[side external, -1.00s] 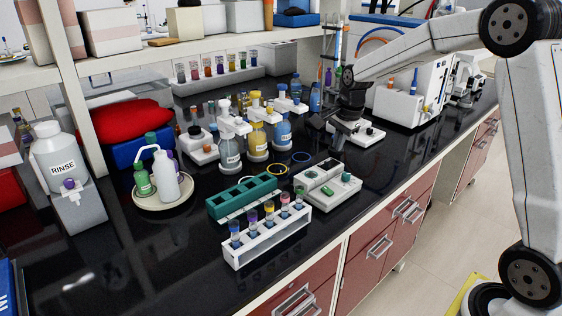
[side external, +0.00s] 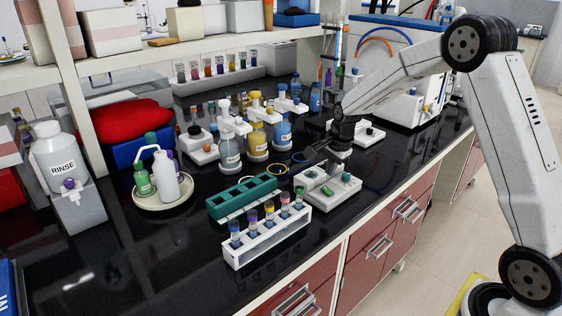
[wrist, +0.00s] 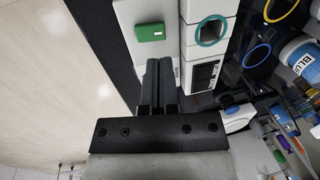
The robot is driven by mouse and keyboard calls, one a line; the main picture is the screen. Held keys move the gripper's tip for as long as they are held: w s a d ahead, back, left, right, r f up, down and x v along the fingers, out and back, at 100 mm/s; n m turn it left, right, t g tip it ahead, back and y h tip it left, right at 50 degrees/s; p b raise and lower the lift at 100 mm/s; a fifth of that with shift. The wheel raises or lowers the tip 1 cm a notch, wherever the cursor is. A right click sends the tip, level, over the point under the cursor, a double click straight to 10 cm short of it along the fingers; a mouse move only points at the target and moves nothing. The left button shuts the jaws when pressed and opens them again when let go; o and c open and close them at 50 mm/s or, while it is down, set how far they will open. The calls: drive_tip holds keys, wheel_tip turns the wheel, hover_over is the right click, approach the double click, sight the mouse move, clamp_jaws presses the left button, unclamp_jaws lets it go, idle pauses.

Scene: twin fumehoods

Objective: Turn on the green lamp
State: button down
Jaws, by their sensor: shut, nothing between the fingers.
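A low white device (side external: 312,181) stands on the black bench near its front edge. It bears a small green rectangular piece (side external: 327,190), which also shows in the wrist view (wrist: 150,32). I cannot tell whether this piece is a lamp or a switch, or whether it is lit. My gripper (side external: 322,150) is just behind and above the device, partly covering its far end. In the wrist view my gripper (wrist: 160,66) is shut and empty, its fingertips over the device's edge, apart from the green piece. A teal ring (wrist: 212,30) lies beside it on a white block.
A white rack of coloured vials (side external: 268,238) and a teal rack (side external: 242,197) stand left of the device. Bottles with white pump heads (side external: 257,140) stand behind, with a yellow ring (side external: 277,169) on the bench. Free bench lies at the front left.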

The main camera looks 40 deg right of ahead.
sight(328, 191)
drive_tip(key=shift+w+f, duration=0.25)
drive_tip(key=shift+f, duration=1)
drive_tip(key=shift+w+f, duration=0.25)
drive_tip(key=shift+f, duration=1)
drive_tip(key=shift+f, duration=0.1)
drive_tip(key=shift+w+f+g, duration=0.1)
drive_tip(key=shift+g, duration=0.2)
drive_tip(key=shift+s, duration=0.8)
drive_tip(key=shift+r, duration=0.25)
wheel_tip(328, 191, up, 14)
drive_tip(key=s, duration=0.2)
drive_tip(key=shift+s+f, duration=0.25)
drive_tip(key=shift+s, duration=0.15)
